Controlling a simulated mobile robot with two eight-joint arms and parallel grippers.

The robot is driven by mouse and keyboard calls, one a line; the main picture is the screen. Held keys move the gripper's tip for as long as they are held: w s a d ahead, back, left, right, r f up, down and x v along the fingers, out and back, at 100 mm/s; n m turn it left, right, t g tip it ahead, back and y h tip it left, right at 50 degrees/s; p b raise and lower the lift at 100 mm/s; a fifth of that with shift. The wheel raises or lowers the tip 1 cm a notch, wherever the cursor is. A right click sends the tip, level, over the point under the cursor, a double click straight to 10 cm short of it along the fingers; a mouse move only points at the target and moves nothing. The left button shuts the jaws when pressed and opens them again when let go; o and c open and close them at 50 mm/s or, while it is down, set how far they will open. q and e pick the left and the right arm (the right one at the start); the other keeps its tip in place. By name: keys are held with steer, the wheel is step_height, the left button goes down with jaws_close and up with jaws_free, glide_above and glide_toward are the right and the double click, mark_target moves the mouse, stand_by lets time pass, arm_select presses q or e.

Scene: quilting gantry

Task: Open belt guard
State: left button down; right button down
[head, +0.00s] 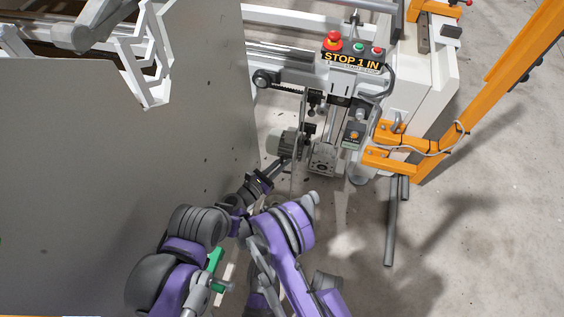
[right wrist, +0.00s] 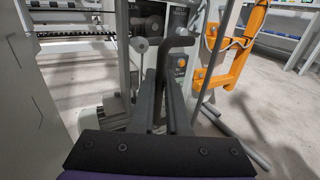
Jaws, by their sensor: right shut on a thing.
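A large flat grey panel (head: 130,150), which looks like the belt guard, fills the left of the head view. Its right edge stands beside the drive parts, and it shows at the left of the right wrist view (right wrist: 22,95). My right gripper (head: 283,166) is beside the panel's lower right edge. In the right wrist view its two dark fingers (right wrist: 165,75) are shut on a dark bent handle (right wrist: 183,41). Where the handle is fixed cannot be told. My left gripper is not in view.
A motor (head: 287,144) and gearbox (head: 322,158) sit just beyond my right gripper. A control box with a STOP sign (head: 350,60) is above them. Concrete floor (head: 500,230) is clear at the lower right.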

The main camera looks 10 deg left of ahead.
stand_by(0.4)
steer(key=c, duration=1.2)
jaws_free()
